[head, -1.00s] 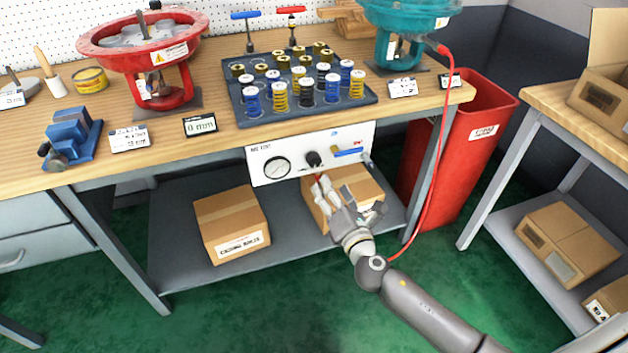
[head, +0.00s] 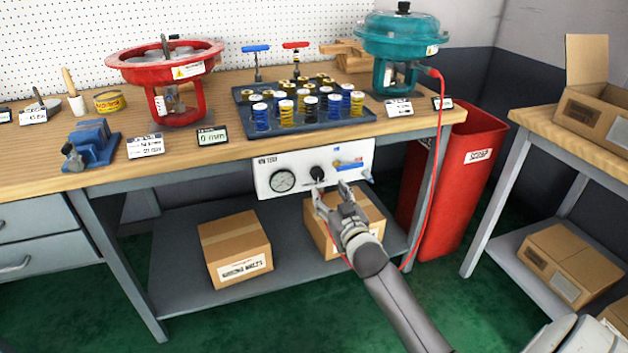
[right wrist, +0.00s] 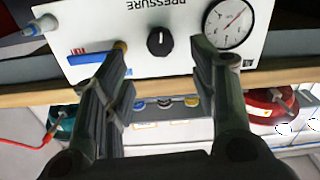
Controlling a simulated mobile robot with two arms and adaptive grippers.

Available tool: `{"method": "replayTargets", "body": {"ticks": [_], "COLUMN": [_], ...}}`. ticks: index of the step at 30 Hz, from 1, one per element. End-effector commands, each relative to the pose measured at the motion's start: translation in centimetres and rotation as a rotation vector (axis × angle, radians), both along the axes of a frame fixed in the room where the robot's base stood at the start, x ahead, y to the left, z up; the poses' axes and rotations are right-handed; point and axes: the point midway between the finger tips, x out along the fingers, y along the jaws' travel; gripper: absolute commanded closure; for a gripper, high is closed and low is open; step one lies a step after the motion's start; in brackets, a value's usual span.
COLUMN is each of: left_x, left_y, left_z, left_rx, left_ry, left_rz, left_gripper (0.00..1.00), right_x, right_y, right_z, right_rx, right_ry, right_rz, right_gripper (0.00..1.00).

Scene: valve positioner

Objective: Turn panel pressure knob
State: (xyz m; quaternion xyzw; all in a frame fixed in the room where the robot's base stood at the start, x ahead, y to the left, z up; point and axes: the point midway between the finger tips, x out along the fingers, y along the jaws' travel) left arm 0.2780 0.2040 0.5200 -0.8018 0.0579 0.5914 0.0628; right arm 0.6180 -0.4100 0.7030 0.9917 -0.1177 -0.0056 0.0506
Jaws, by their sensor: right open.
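The black pressure knob (head: 317,173) sits on the white panel (head: 350,157) under the workbench's front edge. It lies between a round gauge (head: 282,181) and a blue lever (head: 349,166). In the right wrist view the knob (right wrist: 160,42) appears upside down with the label PRESSURE above it. My right gripper (head: 331,187) is open and empty just in front of and below the knob. In the right wrist view its two fingers (right wrist: 160,60) stand to either side of the knob, apart from it. My left gripper is not in view.
A cardboard box (head: 362,208) stands on the lower shelf behind my right gripper, with another box (head: 235,249) to the left. A red hose (head: 438,130) hangs at the right, by a red scrap bin (head: 455,185). The workbench edge overhangs the panel.

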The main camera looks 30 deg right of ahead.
Motion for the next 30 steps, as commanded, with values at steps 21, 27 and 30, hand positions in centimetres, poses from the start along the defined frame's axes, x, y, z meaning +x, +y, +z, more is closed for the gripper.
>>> {"method": "replayTargets", "body": {"ticks": [21,27,30], "left_x": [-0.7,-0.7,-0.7], "left_y": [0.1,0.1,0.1], "left_z": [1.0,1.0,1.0], "left_rx": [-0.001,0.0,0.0], "left_ry": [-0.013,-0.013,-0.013], "left_rz": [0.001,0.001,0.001], "left_gripper": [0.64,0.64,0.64], "right_x": [8.8,8.9,8.9], "right_y": [-2.1,-2.1,-2.1], "right_z": [0.0,0.0,0.0], "right_rx": [-0.005,-0.005,-0.005], "right_ry": [0.001,0.002,0.002], "right_rz": [0.001,0.001,0.001], "right_gripper": [0.47,0.47,0.49]}}
